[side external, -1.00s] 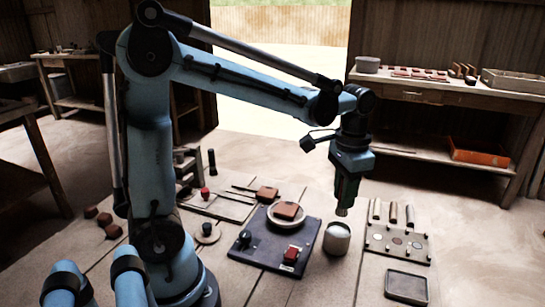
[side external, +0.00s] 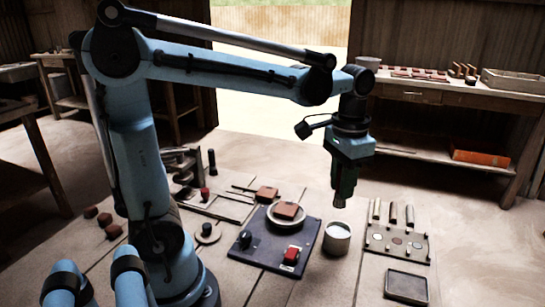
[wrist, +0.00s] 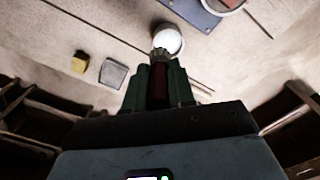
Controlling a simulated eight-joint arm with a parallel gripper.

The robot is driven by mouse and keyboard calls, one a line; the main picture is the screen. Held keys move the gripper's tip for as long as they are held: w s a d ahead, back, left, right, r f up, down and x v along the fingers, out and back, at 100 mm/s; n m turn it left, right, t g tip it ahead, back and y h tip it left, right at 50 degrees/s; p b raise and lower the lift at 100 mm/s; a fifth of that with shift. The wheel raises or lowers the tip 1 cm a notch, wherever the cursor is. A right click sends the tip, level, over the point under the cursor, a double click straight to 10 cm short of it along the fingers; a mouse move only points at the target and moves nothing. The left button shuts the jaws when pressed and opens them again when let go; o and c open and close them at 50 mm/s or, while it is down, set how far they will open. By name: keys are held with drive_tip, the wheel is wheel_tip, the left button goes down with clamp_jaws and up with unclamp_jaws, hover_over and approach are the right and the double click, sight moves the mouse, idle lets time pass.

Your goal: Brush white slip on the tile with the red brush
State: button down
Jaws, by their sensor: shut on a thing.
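My gripper (side external: 341,199) is shut on the red brush and hangs above the pale pot, clear of its rim. In the wrist view the brush's dark red handle (wrist: 159,84) sits between the fingers, and its pale bristles (wrist: 159,54) overlap the pot in the picture. The pot (side external: 336,240) stands upright with white slip (wrist: 168,38) inside. A reddish-brown tile (side external: 287,210) lies on a round pale disc (side external: 275,222) on the dark blue base, left of my gripper. I cannot tell whether slip coats the bristles.
The dark blue base (side external: 255,258) carries a black knob (side external: 245,239) and a red switch (side external: 292,254). A board with upright tools (side external: 405,245) and a dark shallow tray (side external: 406,287) lie right of the pot. Another tile (side external: 267,193) lies behind the disc.

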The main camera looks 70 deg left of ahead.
drive_tip(key=shift+s+d+r, duration=0.2)
drive_tip(key=shift+s+r, duration=0.2)
drive_tip(key=shift+r, duration=0.1)
drive_tip(key=shift+s+a+r+n, duration=0.15)
drive_tip(key=shift+s+a+n, duration=0.05)
drive_tip(key=shift+n, duration=0.1)
drive_tip(key=s+a+f, duration=0.2)
drive_tip(key=a, duration=0.9)
drive_tip(key=shift+w+f, duration=0.15)
drive_tip(key=shift+f, duration=2.8)
drive_tip(key=shift+s+a+f, duration=0.15)
drive_tip(key=shift+s+f, duration=0.05)
drive_tip(key=shift+f, duration=0.55)
drive_tip(key=shift+s+a, duration=2.1)
drive_tip(key=shift+w+d, duration=2.25)
drive_tip(key=shift+d, duration=0.25)
drive_tip(key=shift+s, duration=0.4)
drive_tip(key=shift+s+a, duration=2.1)
drive_tip(key=shift+a, duration=0.15)
drive_tip(key=shift+w+d, duration=2.25)
drive_tip(key=shift+w+d+r, duration=0.1)
drive_tip(key=shift+d, duration=0.05)
wheel_tip(320, 180, up, 8)
